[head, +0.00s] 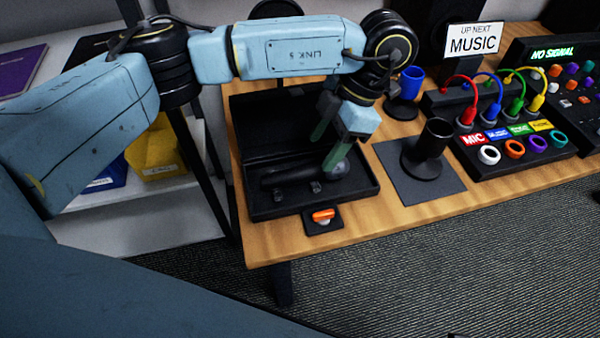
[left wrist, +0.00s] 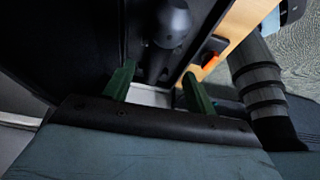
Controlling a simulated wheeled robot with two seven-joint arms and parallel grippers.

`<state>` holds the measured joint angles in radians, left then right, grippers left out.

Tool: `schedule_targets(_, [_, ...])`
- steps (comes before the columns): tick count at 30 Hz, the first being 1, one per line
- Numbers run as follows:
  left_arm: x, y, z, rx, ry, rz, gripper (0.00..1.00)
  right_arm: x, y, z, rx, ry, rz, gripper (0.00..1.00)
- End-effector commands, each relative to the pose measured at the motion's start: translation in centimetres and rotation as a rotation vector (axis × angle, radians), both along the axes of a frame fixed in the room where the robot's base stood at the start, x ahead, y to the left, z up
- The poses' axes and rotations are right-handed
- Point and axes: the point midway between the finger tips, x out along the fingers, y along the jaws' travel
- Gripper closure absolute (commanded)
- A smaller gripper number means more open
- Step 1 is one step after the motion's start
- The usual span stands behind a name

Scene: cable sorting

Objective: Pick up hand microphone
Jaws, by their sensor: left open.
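The hand microphone (head: 290,174) is black with a grey ball head and lies in the open black case (head: 268,208) at the left end of the table. In the left wrist view the microphone (left wrist: 172,28) shows its round head, with its body running down toward the space between the fingers. My left gripper (head: 328,137) is open above the case, near the microphone's head end. In the left wrist view its two green fingers (left wrist: 159,85) are spread, with the microphone between or just beyond them; contact cannot be told. My right gripper is not in view.
An orange-topped switch (head: 323,215) sits before the case. A black cup-shaped holder (head: 430,150) stands on a grey mat (head: 396,178) to the right. Yellow and blue bins (head: 155,152) stand left.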

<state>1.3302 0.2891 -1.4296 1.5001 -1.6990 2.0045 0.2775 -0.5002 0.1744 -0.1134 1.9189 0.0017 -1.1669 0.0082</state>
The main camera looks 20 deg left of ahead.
Motion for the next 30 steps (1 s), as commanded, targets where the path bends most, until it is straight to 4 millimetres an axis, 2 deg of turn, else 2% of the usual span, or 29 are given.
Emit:
schedule_targets(3, [-0.4, 0.4, -1.5, -0.001, 0.0, 0.0, 0.44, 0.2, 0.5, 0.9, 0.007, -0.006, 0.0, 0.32])
schedule_targets(10, [-0.9, 1.2, -2.8, -0.001, 0.001, 0.002, 0.44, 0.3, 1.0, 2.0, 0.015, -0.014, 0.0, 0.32])
schedule_targets(18, [-2.1, 2.8, -5.8, -0.002, 0.001, 0.002, 0.44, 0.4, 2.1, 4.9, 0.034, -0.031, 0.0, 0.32])
schedule_targets(28, [-2.2, 3.0, -6.2, -0.002, -0.001, 0.0, 0.44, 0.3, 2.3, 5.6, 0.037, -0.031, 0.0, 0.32])
schedule_targets(30, [-2.2, 3.0, -6.2, -0.002, -0.001, 0.0, 0.51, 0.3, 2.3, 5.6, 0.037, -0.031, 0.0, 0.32])
